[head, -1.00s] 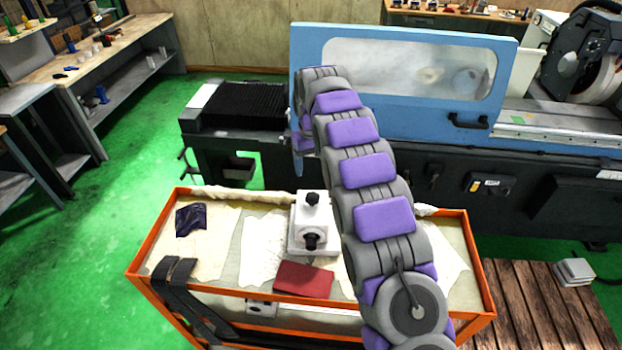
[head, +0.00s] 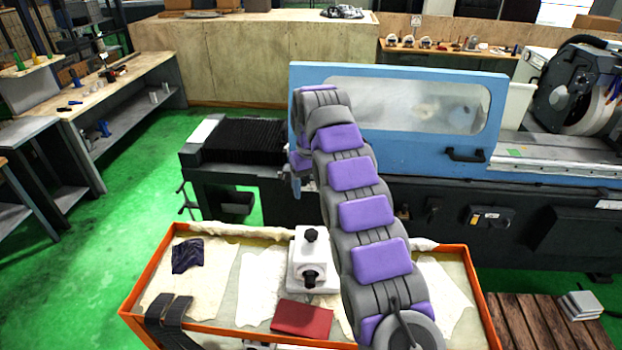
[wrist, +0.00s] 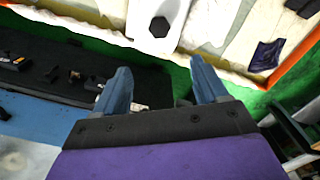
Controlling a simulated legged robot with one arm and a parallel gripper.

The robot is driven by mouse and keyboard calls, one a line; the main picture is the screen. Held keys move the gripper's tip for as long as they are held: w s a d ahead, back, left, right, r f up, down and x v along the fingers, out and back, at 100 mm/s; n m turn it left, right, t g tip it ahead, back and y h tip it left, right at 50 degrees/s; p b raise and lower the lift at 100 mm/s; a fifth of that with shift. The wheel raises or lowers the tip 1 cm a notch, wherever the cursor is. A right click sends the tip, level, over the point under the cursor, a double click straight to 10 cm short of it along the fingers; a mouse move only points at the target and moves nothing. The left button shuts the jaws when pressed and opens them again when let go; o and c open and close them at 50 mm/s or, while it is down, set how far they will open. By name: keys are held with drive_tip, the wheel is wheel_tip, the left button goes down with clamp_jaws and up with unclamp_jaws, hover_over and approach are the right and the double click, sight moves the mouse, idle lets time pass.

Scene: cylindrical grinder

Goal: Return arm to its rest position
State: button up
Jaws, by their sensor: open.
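My arm, in grey and purple segments, rises from the lower right of the head view and reaches over the orange-framed cart towards the blue grinder door (head: 400,115). Its far end is at the left edge of that door, and the fingers are mostly hidden there. In the wrist view my gripper (wrist: 162,88) shows two blue fingers spread apart with nothing between them. The cart and the dark machine front lie beyond the fingertips.
The orange-framed cart (head: 140,290) holds a white block with black knobs (head: 312,262), a red cloth (head: 302,319) and a dark cloth (head: 187,254). A wooden pallet (head: 530,325) lies at right. Green floor is clear at left. Workbenches (head: 120,85) stand behind.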

drive_tip(key=shift+d, duration=0.1)
drive_tip(key=s+d+m+g+b, duration=0.1)
drive_tip(key=s+d+m+b, duration=0.1)
drive_tip(key=s+d+b, duration=0.6)
drive_tip(key=s+d+m+b, duration=0.1)
drive_tip(key=s+d, duration=0.5)
drive_tip(key=s, duration=0.7)
drive_tip(key=s+d+f+m+b, duration=0.1)
drive_tip(key=s+f+b, duration=0.1)
drive_tip(key=s+f, duration=0.3)
drive_tip(key=s+d+f+b, duration=0.2)
drive_tip(key=s+f, duration=0.3)
drive_tip(key=s, duration=0.9)
drive_tip(key=s+d+f+m+b, duration=0.1)
drive_tip(key=s+f, duration=0.4)
drive_tip(key=s, duration=0.5)
drive_tip(key=d+b, duration=0.1)
drive_tip(key=b, duration=0.1)
drive_tip(key=shift+s+f+m+g+b, duration=0.25)
drive_tip(key=shift+f+m+g+b, duration=0.05)
drive_tip(key=shift+f+g+b, duration=0.1)
